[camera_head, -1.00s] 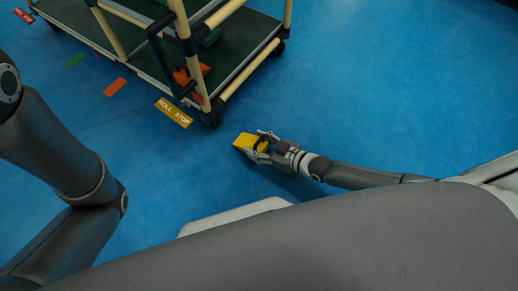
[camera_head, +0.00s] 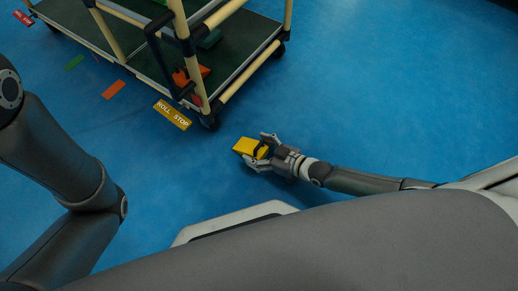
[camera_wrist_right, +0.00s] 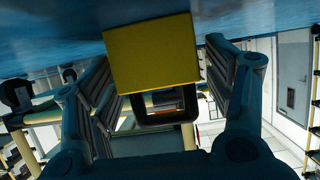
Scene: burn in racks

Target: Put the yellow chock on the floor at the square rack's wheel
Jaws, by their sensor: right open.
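The yellow chock (camera_head: 249,147) sits on the blue floor, a short way right of and nearer than the rack's near corner wheel (camera_head: 211,122). A gap of floor lies between chock and wheel. My right gripper (camera_head: 261,150) is open, low at the floor, with its fingers on either side of the chock's near end. In the right wrist view the yellow chock (camera_wrist_right: 152,52) fills the space between the spread fingers, with a dark handle-like loop below it. My left arm shows, but its gripper is out of view.
The rack (camera_head: 240,82) has cream tubes, dark joints and a dark green deck with orange and green pieces on it. A yellow "ROLL STOP" label (camera_head: 172,114) lies on the floor by its corner. Orange (camera_head: 114,89) and green floor marks lie left. Floor at right is clear.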

